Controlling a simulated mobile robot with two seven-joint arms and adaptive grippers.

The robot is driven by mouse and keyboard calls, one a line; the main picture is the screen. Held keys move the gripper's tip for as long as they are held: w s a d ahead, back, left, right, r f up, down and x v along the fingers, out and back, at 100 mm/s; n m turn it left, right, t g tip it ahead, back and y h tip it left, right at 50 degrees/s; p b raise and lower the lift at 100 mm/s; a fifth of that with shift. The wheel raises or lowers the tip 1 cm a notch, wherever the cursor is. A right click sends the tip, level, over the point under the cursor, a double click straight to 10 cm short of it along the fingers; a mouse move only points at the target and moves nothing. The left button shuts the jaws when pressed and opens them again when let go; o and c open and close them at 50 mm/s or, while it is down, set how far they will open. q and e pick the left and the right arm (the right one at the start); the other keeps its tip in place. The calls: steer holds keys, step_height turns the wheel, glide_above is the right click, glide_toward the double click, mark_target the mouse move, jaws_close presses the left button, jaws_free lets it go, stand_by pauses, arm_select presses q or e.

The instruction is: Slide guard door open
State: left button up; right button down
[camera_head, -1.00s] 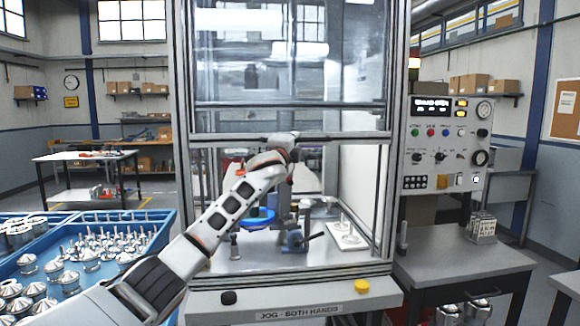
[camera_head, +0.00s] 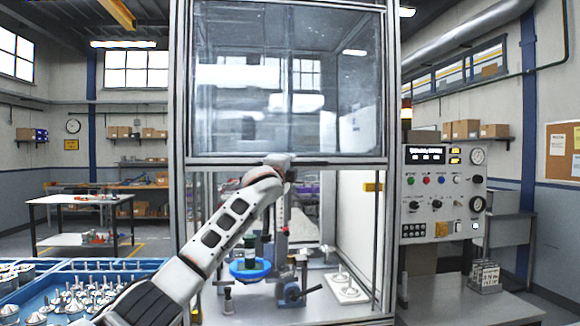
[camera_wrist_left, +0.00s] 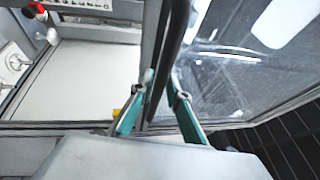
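The guard door (camera_head: 288,80) is a clear panel in the front frame of the tall machine enclosure. Its lower edge is level with the frame's crossbar, and the opening below is clear. My left gripper (camera_head: 290,163) is at the door's lower edge, small and partly hidden by its wrist. In the left wrist view my left gripper's teal fingers (camera_wrist_left: 161,78) lie on either side of a dark bar (camera_wrist_left: 174,40) at the door's edge and look closed on it. The clear panel also shows in the left wrist view (camera_wrist_left: 235,75). My right gripper is not in view.
Inside the enclosure are a blue dish (camera_head: 250,269), a blue clamp-like fixture (camera_head: 293,292) and a white plate (camera_head: 347,288) with metal parts. A control panel (camera_head: 440,190) stands at the right. Blue trays (camera_head: 60,268) of metal parts are at the left.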

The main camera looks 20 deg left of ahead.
arm_select(q)
steer(key=shift+o, duration=0.4)
steer(key=v, duration=1.2)
steer(key=shift+a, duration=0.1)
